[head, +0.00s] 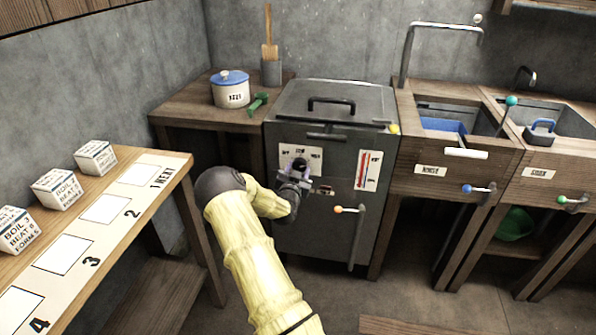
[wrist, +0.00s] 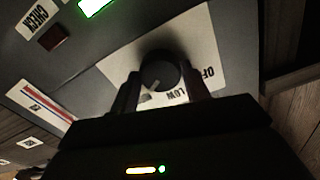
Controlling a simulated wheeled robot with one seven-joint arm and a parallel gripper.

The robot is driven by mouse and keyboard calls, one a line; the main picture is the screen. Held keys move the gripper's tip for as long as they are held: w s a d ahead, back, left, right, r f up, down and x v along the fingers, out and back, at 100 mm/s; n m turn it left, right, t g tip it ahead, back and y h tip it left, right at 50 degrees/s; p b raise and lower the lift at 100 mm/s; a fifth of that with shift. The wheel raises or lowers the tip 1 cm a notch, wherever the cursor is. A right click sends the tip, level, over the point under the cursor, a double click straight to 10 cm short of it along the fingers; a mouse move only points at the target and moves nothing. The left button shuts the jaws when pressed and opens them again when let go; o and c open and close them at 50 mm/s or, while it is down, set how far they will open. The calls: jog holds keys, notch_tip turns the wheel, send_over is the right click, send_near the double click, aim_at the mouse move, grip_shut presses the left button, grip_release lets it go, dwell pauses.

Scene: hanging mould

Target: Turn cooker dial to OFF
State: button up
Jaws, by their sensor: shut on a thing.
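The grey cooker (head: 320,215) stands against the back wall in the head view. Its dial is a dark round knob, seen in the wrist view (wrist: 160,72) on a pale label plate (wrist: 205,50). The words LOW and part of OFF show on the plate; the rest is hidden. My gripper (wrist: 163,88) is at the cooker's front with its fingers on both sides of the dial, shut on it. A pale pointer mark on the knob lies near LOW.
A red-and-white gauge (head: 367,170) and an orange-tipped lever (head: 340,209) are on the cooker front to the right. A lit green display (wrist: 95,5) shows in the wrist view. Wooden sinks stand right; a table with several white boxes (head: 95,157) stands left.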

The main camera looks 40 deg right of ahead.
jog(key=shift+n, duration=0.3)
jog(key=n, duration=0.9)
jog(key=shift+n+b, duration=0.3)
jog(key=shift+b, duration=0.05)
jog(key=n, duration=0.3)
jog(key=shift+n, duration=0.4)
jog(key=n+b, duration=0.1)
jog(key=n, duration=0.4)
jog(key=shift+n+b, duration=0.4)
jog(key=shift+n, duration=2.1)
jog(key=o, duration=1)
jog(key=shift+s, duration=0.1)
